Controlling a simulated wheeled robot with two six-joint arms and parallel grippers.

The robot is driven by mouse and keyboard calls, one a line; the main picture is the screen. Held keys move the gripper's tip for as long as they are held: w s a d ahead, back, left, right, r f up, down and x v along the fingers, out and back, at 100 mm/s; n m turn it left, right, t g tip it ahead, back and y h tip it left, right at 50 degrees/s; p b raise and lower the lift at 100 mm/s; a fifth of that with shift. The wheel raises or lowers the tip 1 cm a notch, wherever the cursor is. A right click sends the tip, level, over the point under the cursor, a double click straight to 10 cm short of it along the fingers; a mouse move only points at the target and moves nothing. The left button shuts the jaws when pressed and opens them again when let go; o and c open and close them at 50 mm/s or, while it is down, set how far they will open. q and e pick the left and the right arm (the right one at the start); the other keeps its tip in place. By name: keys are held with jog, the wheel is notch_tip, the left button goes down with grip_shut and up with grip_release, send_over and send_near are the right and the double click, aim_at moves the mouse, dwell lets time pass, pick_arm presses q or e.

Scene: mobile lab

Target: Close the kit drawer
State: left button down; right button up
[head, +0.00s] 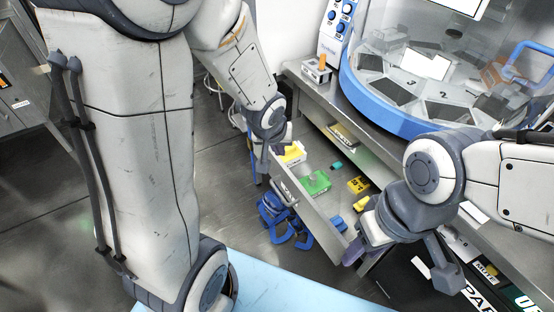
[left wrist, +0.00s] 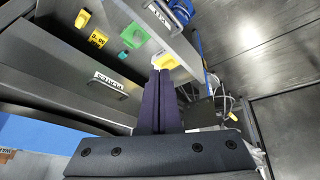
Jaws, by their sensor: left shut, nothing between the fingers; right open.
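The kit drawer (head: 318,212) stands pulled out from under the grey bench in the head view. It holds a green item (head: 316,183), a yellow-and-white item (head: 291,153), a black-and-yellow box (head: 358,185) and small blue and teal pieces. My left gripper is at the drawer's far left end, its fingers largely hidden in the head view. The left wrist view shows its dark fingers (left wrist: 155,75) shut and empty, tips by the yellow item (left wrist: 166,61) and the drawer's light panel (left wrist: 180,45). My right gripper (head: 356,246) is open near the drawer's near right end; I cannot tell if it touches.
A blue-rimmed machine (head: 385,118) with a clear cover stands on the bench. Blue frames (head: 285,220) lie on the floor left of the drawer. A light blue surface (head: 270,285) is at the bottom. Grey floor (head: 225,165) is open to the left.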

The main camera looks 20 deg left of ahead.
pick_arm(q)
jog(key=w+a+f+n+t+b, duration=0.1)
jog(key=w+a+f+n+b, duration=0.15)
jog(key=a+f, duration=0.4)
jog(key=w+a+f+n+t+b, duration=0.1)
jog(key=w+a+f+n+b, duration=0.15)
jog(key=a+f+b, duration=0.35)
jog(key=n+b, duration=0.1)
jog(key=b, duration=0.2)
send_near(271, 158)
jog(key=shift+x, duration=2.35)
pick_arm(e)
notch_tip(271, 158, down, 14)
pick_arm(q)
jog(key=shift+s, duration=0.15)
